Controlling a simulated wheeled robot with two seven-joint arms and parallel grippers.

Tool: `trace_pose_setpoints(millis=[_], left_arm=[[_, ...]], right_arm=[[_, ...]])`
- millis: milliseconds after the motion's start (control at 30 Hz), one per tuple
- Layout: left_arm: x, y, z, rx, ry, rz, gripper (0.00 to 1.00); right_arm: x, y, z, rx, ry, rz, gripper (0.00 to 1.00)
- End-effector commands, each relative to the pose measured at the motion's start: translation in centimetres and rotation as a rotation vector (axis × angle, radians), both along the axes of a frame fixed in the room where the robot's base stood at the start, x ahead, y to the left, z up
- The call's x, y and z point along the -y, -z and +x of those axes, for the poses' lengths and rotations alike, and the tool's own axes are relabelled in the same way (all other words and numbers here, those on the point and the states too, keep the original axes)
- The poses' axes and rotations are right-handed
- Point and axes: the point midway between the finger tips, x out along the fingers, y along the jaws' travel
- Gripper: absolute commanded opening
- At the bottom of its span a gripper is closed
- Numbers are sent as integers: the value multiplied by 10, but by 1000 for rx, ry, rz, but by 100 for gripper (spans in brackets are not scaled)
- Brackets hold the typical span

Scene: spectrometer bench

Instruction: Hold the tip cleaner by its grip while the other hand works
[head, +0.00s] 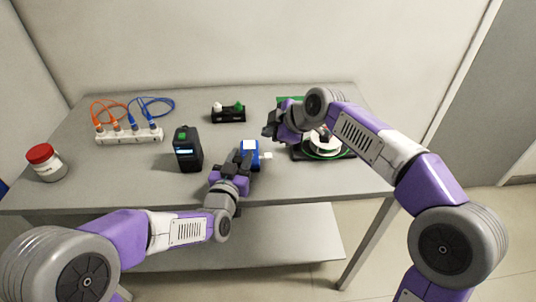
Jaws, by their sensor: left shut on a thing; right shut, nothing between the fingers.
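The tip cleaner (249,155) is a small blue body with a white patch on top and a white tip pointing right. It is at the middle front of the table in the head view. My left gripper (243,165) is shut on it from the lower left, and its fingers hide part of the body. I cannot tell whether it touches the table. My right gripper (270,131) is shut and empty. It is above and to the right of the tip cleaner, apart from it, and its arm comes in from the right.
A black device (188,150) with a small screen stands left of my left gripper. A white port strip (129,136) with orange and blue cables, a red-lidded jar (46,163) and a black holder (229,115) are on the table. A white-and-green reel (322,145) is partly behind my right arm.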

Motion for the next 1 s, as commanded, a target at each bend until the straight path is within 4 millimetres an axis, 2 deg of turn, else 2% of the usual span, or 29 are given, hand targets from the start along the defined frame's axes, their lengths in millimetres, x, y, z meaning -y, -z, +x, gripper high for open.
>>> trace_pose_setpoints(millis=[33,67,200,267,533,633,1000], left_arm=[[0,-1,0,1,0,0,0],[0,-1,0,1,0,0,34],[0,-1,0,1,0,0,56],[0,0,0,1,0,0,62],[0,0,-1,0,0,0,62],[-2,-1,-7,1,0,-1,62],[-20,-1,-59,1,-1,-1,62]], right_arm=[[0,0,0,0,0,0,0],[0,0,0,0,0,0,0],[0,0,0,0,0,0,0],[0,0,0,0,0,0,0],[0,0,0,0,0,0,0],[0,0,0,0,0,0,0],[0,0,0,0,0,0,0]])
